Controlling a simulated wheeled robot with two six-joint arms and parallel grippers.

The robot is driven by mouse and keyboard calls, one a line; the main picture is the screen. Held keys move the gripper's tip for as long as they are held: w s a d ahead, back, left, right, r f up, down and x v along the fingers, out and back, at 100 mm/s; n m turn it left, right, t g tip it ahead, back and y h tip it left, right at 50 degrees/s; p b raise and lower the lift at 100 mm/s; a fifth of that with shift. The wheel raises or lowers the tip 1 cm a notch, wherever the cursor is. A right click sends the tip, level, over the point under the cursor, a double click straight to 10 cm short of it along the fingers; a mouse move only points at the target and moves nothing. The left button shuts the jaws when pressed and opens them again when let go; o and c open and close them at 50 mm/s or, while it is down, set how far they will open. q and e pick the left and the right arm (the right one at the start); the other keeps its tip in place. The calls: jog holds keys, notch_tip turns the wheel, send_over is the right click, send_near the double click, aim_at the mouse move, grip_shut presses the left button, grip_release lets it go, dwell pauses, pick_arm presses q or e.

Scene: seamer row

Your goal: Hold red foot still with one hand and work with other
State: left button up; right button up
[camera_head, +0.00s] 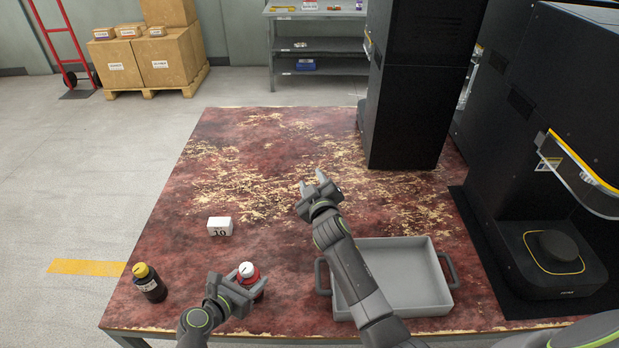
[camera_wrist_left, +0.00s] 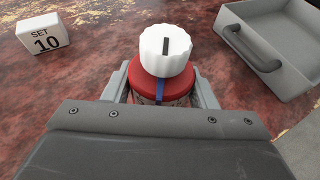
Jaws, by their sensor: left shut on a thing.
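A red foot (camera_wrist_left: 146,86) with a white ridged knob (camera_wrist_left: 165,50) on top stands at the table's front. The knob has a dark line, and a blue mark shows on the red part below it. My left gripper (camera_wrist_left: 160,92) is shut on the red foot, one finger on each side; it also shows in the head view (camera_head: 240,288). The foot's lower part is hidden by the gripper. My right gripper (camera_head: 318,184) is open and empty over the middle of the table, apart from the foot.
A white block (camera_head: 219,227) reading "SET 10" sits behind the foot. A dark bottle with a yellow cap (camera_head: 149,283) stands at the left front. A grey tray (camera_head: 432,262) lies right of the foot. Black machines (camera_head: 415,90) stand at the right. The table's back left (camera_head: 240,150) is clear.

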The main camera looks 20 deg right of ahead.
pick_arm(q)
jog(key=o, duration=1.1)
jog(key=shift+s, duration=0.1)
